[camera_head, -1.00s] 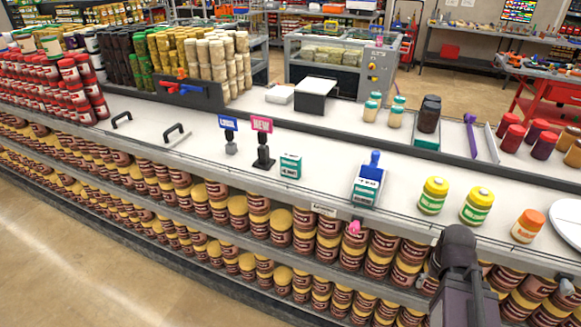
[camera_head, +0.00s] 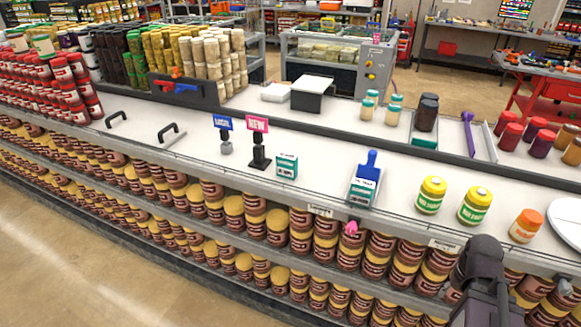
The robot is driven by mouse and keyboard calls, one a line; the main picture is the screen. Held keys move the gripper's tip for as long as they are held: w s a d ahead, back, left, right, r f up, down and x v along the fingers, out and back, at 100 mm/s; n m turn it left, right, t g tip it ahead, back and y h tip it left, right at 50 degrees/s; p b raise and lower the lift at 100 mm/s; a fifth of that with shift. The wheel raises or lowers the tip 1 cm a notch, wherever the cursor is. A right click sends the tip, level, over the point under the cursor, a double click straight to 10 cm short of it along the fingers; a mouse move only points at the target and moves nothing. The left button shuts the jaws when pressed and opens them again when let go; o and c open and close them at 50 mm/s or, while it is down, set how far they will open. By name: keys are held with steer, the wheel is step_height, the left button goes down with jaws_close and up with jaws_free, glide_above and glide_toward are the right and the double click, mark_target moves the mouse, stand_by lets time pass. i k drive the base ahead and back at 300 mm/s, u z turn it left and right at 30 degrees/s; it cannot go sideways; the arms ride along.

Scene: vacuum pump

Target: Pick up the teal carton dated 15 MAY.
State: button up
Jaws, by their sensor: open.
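Two teal-and-white cartons are on the white counter. One teal carton (camera_head: 287,166) stands upright near the front edge, right of the pink NEW sign. The other teal carton (camera_head: 362,192) is at a blue scoop-like tool (camera_head: 370,163) further right; I cannot tell whether it lies in it or leans on it. The print on both is too small to read, so I cannot tell which one is dated 15 MAY. A dark part of my arm shows at the lower right, clear of both cartons. My gripper cannot be made out.
A NEW sign (camera_head: 258,143) and a blue sign (camera_head: 224,135) stand left of the upright carton. Yellow-lidded jars (camera_head: 431,195), an orange-lidded jar (camera_head: 526,226) and a white plate (camera_head: 568,222) are at the right. Bare counter lies between the two cartons.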

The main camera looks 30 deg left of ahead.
mark_target(286, 162)
steer(key=z, duration=0.1)
steer(key=k, duration=0.95)
steer(key=u, duration=0.35)
steer(key=i, duration=1.3)
steer(key=u, duration=0.05)
